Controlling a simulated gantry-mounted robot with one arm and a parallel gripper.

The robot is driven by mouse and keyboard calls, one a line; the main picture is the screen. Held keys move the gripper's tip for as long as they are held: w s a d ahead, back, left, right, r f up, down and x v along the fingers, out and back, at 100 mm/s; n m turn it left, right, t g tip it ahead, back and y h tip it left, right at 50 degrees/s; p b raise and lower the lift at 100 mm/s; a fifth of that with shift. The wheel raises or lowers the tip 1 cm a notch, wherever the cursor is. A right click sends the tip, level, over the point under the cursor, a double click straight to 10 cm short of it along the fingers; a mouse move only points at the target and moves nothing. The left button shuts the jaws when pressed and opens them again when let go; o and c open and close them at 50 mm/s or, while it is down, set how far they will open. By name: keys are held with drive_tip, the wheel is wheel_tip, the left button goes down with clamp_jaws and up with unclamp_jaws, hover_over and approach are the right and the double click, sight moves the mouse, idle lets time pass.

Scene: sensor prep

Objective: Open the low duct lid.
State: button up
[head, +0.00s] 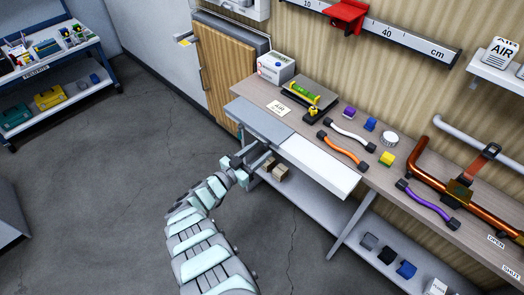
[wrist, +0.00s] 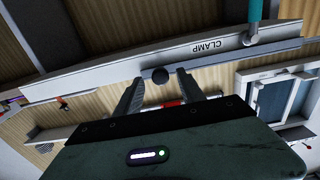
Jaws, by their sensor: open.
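A long low box with a grey top (head: 262,122) on the left and a white top (head: 320,167) on the right runs along the bench's front edge; it seems to be the duct, and I cannot tell which part is the lid. My gripper (head: 252,158) is just in front of and below the grey part's front edge. In the wrist view, my gripper (wrist: 160,88) is open, with a dark round knob (wrist: 160,75) between its fingertips. I cannot tell whether the fingers touch the knob. The knob does not show clearly in the head view.
A lower shelf (head: 350,235) carries small blocks.

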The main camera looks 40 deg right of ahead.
drive_tip(key=shift+w+d, duration=0.1)
drive_tip(key=shift+d, duration=0.7)
drive_tip(key=shift+c, duration=0.3)
clamp_jaws()
idle(0.6)
